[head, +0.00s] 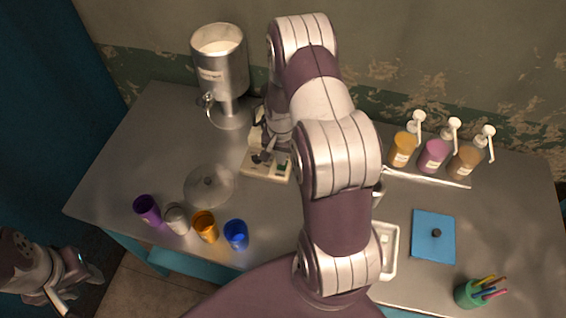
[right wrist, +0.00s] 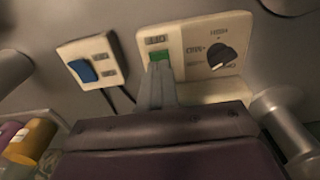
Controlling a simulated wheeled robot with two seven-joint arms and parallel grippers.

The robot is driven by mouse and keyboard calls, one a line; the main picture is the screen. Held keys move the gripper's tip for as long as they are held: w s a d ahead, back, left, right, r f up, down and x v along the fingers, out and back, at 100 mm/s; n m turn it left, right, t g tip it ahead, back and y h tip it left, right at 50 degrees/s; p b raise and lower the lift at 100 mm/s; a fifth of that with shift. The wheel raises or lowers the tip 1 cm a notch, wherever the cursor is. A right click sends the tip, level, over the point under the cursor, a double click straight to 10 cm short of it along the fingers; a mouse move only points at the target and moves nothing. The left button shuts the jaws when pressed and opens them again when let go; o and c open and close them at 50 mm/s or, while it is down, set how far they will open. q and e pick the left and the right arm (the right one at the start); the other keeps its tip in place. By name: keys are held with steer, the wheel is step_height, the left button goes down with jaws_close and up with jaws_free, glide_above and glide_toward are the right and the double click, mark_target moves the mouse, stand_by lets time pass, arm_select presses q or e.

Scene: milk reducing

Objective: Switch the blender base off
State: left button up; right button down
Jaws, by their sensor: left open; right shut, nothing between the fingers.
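The cream blender base (head: 256,168) stands near the middle of the table, partly hidden behind my right arm. In the right wrist view its panel (right wrist: 186,40) shows a green switch (right wrist: 159,55) under a small label and a black dial (right wrist: 222,58). My right gripper (right wrist: 158,68) is shut and empty. Its fingertips are at the lower edge of the green switch, covering part of it; I cannot tell whether they touch. In the head view my right gripper (head: 268,146) is over the base. My left gripper (head: 84,282) is open and empty, off the table at lower left.
A box with a blue switch (right wrist: 83,70) sits beside the base. A metal dispenser (head: 222,75) stands behind. A clear lid (head: 208,186) and several cups, one blue (head: 236,235), are left. Pump bottles (head: 433,154), a blue mat (head: 433,222) and a pen cup (head: 468,295) are right.

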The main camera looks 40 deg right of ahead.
steer(key=shift+f+b, duration=0.8)
steer(key=shift+f, duration=0.35)
stand_by(0.9)
step_height(320, 180, up, 7)
steer(key=p, duration=0.6)
stand_by(0.4)
